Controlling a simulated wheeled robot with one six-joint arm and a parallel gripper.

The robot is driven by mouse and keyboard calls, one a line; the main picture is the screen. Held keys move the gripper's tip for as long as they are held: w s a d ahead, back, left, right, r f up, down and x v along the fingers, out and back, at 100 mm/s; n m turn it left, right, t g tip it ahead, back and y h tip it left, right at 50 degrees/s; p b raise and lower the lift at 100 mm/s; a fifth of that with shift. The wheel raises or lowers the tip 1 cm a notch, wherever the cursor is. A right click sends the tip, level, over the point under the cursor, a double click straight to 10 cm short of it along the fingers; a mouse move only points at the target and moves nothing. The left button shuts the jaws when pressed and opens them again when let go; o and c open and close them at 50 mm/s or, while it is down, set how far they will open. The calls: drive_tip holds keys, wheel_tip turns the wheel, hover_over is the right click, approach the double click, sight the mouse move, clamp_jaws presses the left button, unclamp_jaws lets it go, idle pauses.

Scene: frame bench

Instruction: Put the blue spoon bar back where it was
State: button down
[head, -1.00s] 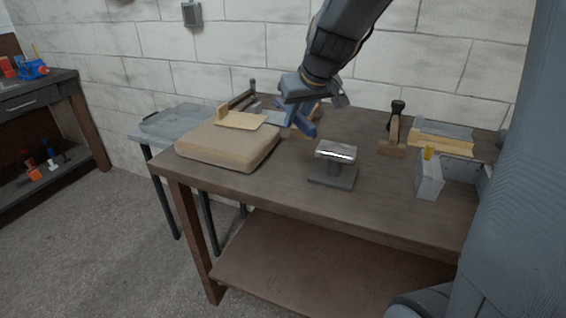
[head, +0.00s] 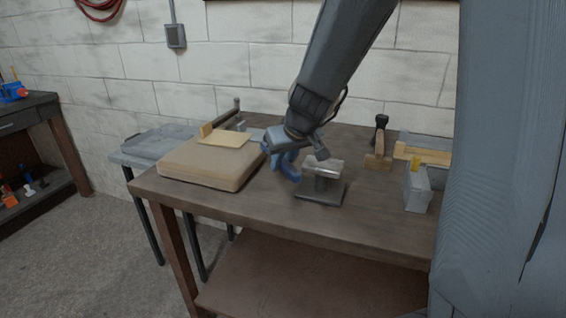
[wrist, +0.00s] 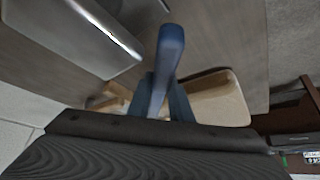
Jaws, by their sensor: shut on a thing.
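The blue spoon bar (wrist: 168,58) shows in the wrist view, standing out from between the fingers of my gripper (wrist: 168,100), which is shut on it. In the head view my gripper (head: 278,158) holds the blue spoon bar (head: 290,165) above the bench, between the tan cushion and the metal stand. The dark-based stand (head: 322,182) with a shiny metal top is just right of the bar. That shiny metal top (wrist: 90,35) is large at the upper left of the wrist view. I cannot tell whether the bar touches the stand.
The tan cushion (head: 205,166) lies on the left of the wooden bench (head: 270,207) with a light wooden piece (head: 226,138) on top. A wooden tool with a dark knob (head: 379,150) and a grey vise-like block (head: 417,190) stand at the right. The front bench strip is clear.

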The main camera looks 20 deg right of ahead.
drive_tip(key=shift+f, duration=0.15)
drive_tip(key=c, duration=1.6)
unclamp_jaws()
drive_tip(key=shift+r, duration=0.25)
drive_tip(key=p+v, duration=0.1)
drive_tip(key=v, duration=1.1)
drive_tip(key=shift+p, duration=0.3)
